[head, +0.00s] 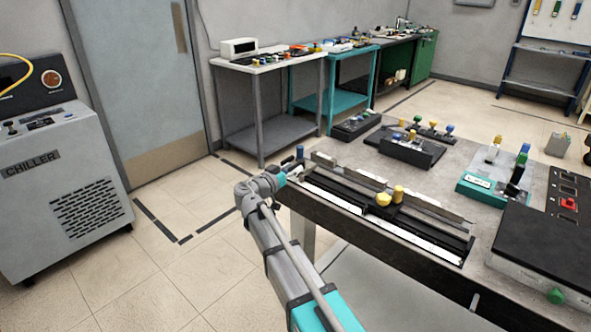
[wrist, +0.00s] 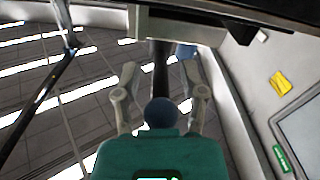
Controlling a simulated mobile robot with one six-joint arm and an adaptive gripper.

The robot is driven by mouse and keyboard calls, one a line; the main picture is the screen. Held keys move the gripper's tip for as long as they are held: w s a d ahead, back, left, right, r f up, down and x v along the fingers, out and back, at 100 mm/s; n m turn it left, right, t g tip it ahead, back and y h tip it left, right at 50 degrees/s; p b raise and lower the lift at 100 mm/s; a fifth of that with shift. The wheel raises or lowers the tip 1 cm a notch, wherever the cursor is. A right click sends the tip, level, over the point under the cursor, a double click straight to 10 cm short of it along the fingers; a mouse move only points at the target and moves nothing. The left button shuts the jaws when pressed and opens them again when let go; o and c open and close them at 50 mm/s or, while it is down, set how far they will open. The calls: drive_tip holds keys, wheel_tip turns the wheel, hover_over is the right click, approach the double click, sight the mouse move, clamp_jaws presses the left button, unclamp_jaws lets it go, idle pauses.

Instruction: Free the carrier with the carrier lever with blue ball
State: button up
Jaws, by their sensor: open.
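The carrier (head: 385,197), with yellow knobs on top, sits on the long rail on the bench. A lever with a blue ball (head: 300,152) stands at the rail's left end. My gripper (head: 285,174) is at that end, close to this lever. In the wrist view my gripper (wrist: 159,78) is open, with one finger on each side of a dark stem. The dark blue ball (wrist: 160,113) of that lever lies between the fingers, near the palm. I cannot tell whether either finger touches it. The lever's foot is hidden.
The rail (head: 430,236) runs along the bench's front edge. Behind it is a black block with several knobs (head: 411,150). A black box (head: 535,245) stands at the right. The chiller (head: 75,215) stands on the floor at the left, with free floor between it and the bench.

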clamp_jaws()
drive_tip(key=shift+w+d, duration=0.1)
drive_tip(key=shift+d, duration=0.2)
idle(0.4)
